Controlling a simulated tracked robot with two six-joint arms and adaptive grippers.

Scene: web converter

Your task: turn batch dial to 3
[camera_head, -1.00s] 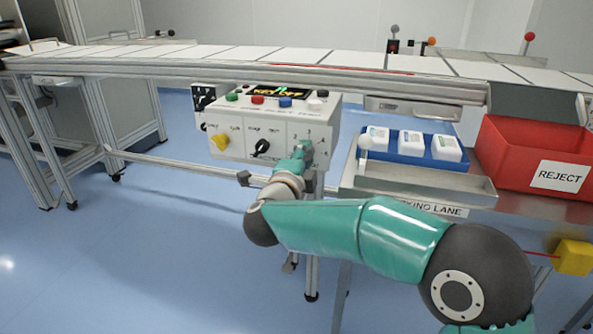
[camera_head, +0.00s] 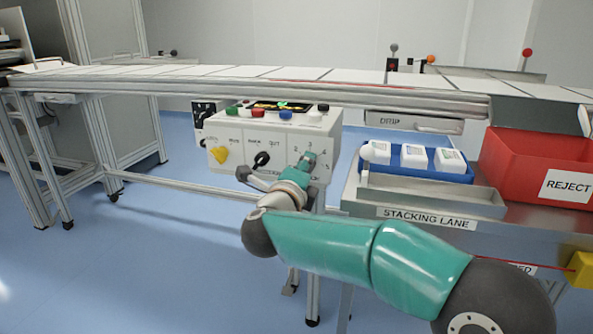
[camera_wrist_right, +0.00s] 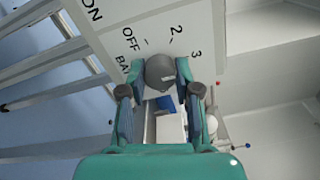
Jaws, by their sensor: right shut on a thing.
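The white control box (camera_head: 262,135) hangs below the conveyor, with several coloured buttons on top and switches on its front. The batch dial is a grey round knob (camera_wrist_right: 160,70) in the right wrist view, on a white panel marked OFF, 2 and 3. The knob's pointer is not clear to me. My left gripper is out of view.
To the right are a stacking lane tray (camera_head: 440,200), a blue tray (camera_head: 400,173) with white packs, and a red reject bin (camera_head: 520,165). The conveyor (camera_head: 300,84) runs above.

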